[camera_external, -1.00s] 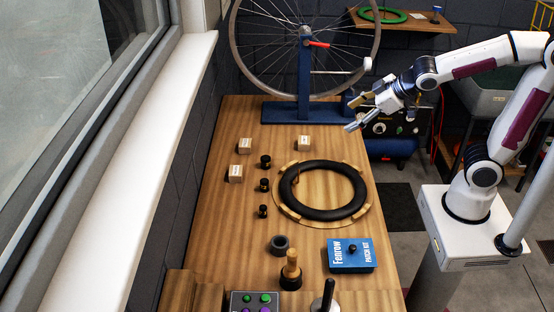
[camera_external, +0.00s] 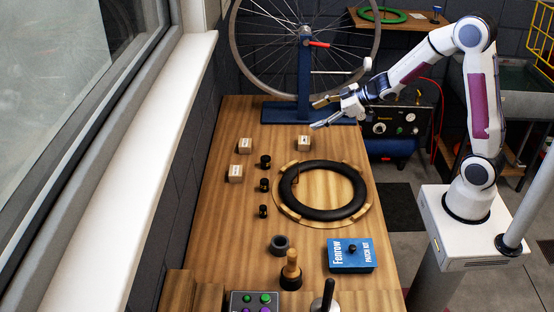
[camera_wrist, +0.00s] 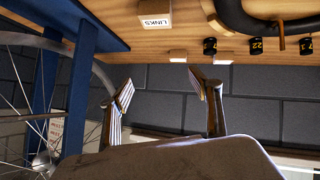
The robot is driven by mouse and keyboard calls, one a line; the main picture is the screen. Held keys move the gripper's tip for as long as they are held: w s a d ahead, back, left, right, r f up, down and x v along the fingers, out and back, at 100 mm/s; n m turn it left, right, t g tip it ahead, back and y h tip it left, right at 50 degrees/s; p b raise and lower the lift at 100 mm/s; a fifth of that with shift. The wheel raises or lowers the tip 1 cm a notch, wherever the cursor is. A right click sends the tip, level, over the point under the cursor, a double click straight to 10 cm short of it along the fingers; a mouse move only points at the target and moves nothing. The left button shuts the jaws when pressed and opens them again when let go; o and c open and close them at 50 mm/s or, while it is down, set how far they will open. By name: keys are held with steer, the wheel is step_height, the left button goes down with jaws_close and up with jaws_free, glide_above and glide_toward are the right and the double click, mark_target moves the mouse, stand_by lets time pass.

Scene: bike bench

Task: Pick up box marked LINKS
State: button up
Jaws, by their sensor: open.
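The box marked LINKS (camera_wrist: 155,21) shows in the wrist view at the top, a small block with a white label. It appears to be the small wooden box (camera_external: 304,143) nearest the blue stand in the external view, where its label is too small to read. My gripper (camera_external: 318,113) is open and empty, held in the air over the far end of the bench, beyond and above this box. In the wrist view my gripper (camera_wrist: 163,85) shows its two fingers spread apart, with nothing between them.
Two similar boxes (camera_external: 245,146) (camera_external: 235,173) stand near the left edge of the bench. Several small black cylinders (camera_external: 265,161) stand in a line beside a black tyre (camera_external: 293,202). A wheel on a blue stand (camera_external: 282,112) rises at the back. A blue patch kit (camera_external: 349,256) lies nearer.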

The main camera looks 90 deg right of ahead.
mark_target(303, 139)
steer(key=d+f+y, duration=0.1)
steer(key=f, duration=0.1)
steer(key=d+f+t, duration=0.1)
steer(key=f, duration=0.2)
steer(key=s+d+f+y, duration=0.1)
steer(key=f, duration=0.1)
steer(key=shift+s+f+y, duration=0.1)
steer(key=shift+f+y, duration=0.2)
steer(key=shift+f, duration=0.1)
steer(key=shift+s+f+t+y, duration=0.4)
steer(key=shift+f, duration=0.35)
steer(key=shift+x, duration=1.3)
steer(key=shift+w, duration=0.1)
